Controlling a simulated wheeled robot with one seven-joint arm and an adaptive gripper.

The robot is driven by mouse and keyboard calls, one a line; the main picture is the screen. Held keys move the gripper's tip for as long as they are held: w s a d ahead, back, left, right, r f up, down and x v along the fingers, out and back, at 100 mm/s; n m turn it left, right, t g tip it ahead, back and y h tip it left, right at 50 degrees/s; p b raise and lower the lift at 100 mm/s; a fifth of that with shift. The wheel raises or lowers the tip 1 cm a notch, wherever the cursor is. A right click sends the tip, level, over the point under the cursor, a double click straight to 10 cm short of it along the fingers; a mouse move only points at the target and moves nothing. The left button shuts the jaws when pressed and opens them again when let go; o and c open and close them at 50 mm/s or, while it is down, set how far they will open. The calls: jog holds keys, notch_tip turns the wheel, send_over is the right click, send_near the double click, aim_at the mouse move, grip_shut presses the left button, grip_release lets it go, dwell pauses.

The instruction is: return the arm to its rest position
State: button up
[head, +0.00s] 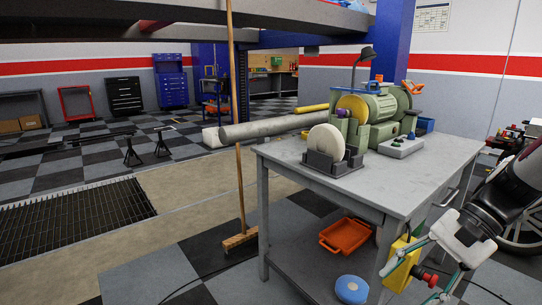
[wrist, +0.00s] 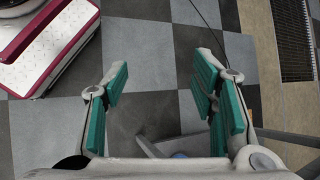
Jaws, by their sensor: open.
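My gripper (head: 412,284) hangs at the lower right in the head view, in front of the right end of the grey workbench (head: 285,155). Its teal-padded fingers are spread. In the wrist view my gripper (wrist: 162,85) is open, with only checkered floor (wrist: 160,60) between the fingers. It holds nothing. My arm enters from the right edge of the head view.
Below are an orange tray (head: 345,236) and a blue round object (head: 351,289). A broom (head: 238,190) stands left. Floor is open there.

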jog(key=s+a+r+n+t+h, duration=0.1)
jog(key=s+a+n+h, duration=0.15)
jog(key=s, duration=0.45)
jog(key=s+a+r+n+h, duration=0.1)
jog(key=s+r+n+h, duration=0.2)
jog(key=s, duration=0.4)
jog(key=s+a+n+t+h, duration=0.1)
jog(key=s+a+n+h, duration=0.15)
jog(key=s+n, duration=0.35)
notch_tip(320, 180, up, 29)
jog(key=d+m+t+p, duration=0.1)
jog(key=t+p, duration=0.2)
jog(key=p, duration=2.4)
jog(key=shift+s+d+h, duration=0.3)
jog(key=shift+s, duration=0.05)
jog(key=shift+m, duration=0.25)
